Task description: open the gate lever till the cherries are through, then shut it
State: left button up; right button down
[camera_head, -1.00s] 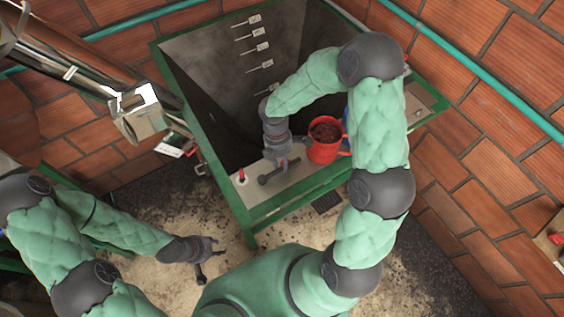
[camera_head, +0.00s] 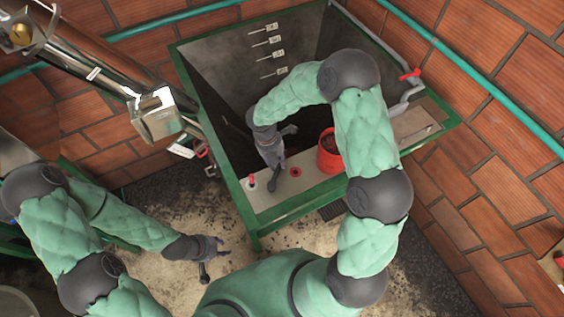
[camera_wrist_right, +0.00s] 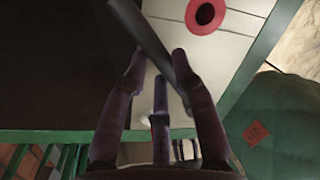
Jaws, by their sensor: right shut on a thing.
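A dark gate lever (camera_head: 276,179) lies over the pale panel (camera_head: 318,182) on the tank's near rim. My right gripper (camera_head: 284,150) is shut on it; in the right wrist view the dark bar (camera_wrist_right: 148,38) runs slanting between its fingers (camera_wrist_right: 163,85). A red ring with a dark centre (camera_head: 295,172) is beside the lever, and also shows in the wrist view (camera_wrist_right: 206,14). My left gripper (camera_head: 214,258) appears open and empty, low over the floor, apart from the tank. I cannot make out cherries in the dark tank or the gate itself.
A red mug (camera_head: 328,158) with dark contents stands on the panel, close right of my right gripper. A red-tipped knob (camera_head: 251,181) is at the panel's left end. A metal chute (camera_head: 155,116) hangs left of the green-framed tank (camera_head: 226,168). A red-handled tap (camera_head: 409,75) is at the right.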

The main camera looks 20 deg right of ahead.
jog(key=shift+w+a+n, duration=0.4)
jog(key=shift+a+n, duration=0.35)
jog(key=shift+n, duration=0.45)
jog(key=shift+p, duration=0.3)
jog(key=c, duration=1)
grip_release()
jog(key=shift+w, duration=0.1)
notch_tip(320, 180, up, 12)
jog(key=w+a, duration=0.1)
jog(key=a, duration=0.1)
jog(key=shift+f, duration=0.15)
jog(key=shift+a, duration=0.1)
